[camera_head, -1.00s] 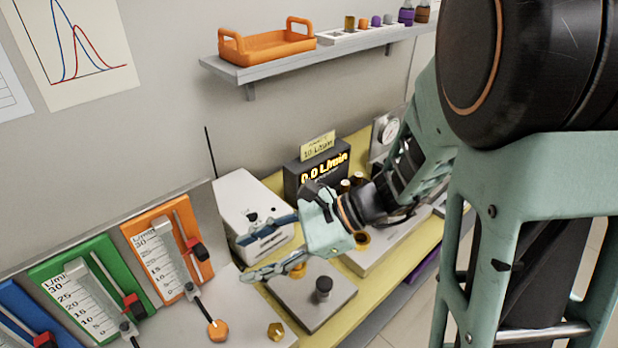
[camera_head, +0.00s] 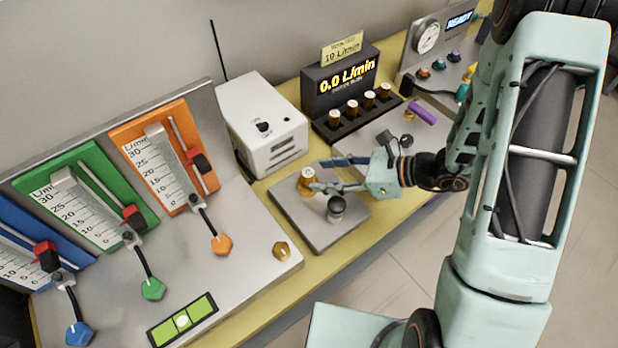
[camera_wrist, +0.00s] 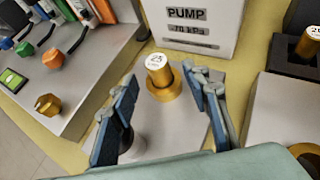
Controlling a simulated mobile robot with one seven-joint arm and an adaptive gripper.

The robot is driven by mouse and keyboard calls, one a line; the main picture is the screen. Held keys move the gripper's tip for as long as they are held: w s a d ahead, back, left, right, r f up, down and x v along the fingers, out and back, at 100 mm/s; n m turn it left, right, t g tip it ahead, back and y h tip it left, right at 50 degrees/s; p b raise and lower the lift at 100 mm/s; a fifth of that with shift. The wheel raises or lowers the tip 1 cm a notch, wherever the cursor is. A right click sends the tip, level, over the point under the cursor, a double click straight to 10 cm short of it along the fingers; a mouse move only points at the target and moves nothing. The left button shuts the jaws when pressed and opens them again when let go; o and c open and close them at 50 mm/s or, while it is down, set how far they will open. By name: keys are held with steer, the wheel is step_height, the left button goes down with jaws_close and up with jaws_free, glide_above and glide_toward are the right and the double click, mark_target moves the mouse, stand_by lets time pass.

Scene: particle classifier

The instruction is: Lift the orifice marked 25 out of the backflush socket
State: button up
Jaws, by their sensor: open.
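The orifice marked 25 (camera_wrist: 158,70) is a brass cylinder with a white top, upright in the brass ring of the backflush socket (camera_wrist: 164,95). The socket is on a flat grey plate (camera_head: 326,236). The orifice also shows in the head view (camera_head: 306,180), its lower part partly covered by a finger. My gripper (camera_wrist: 160,76) is open, with one finger on each side of the orifice and a visible gap to each. My gripper shows in the head view (camera_head: 318,174) reaching in from the right.
A dark knob (camera_head: 336,208) stands on the plate close to one finger. The white pump box (camera_head: 262,124) is just behind. A rack with several brass orifices (camera_head: 352,112) stands behind right. The flowmeter panel with a brass knob (camera_head: 283,250) is on the left.

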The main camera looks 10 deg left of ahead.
mark_target(308, 176)
steer(key=x, duration=0.5)
steer(key=shift+a+f+p, duration=0.1)
steer(key=shift+a+p, duration=0.05)
steer(key=shift+p, duration=0.25)
jaws_close()
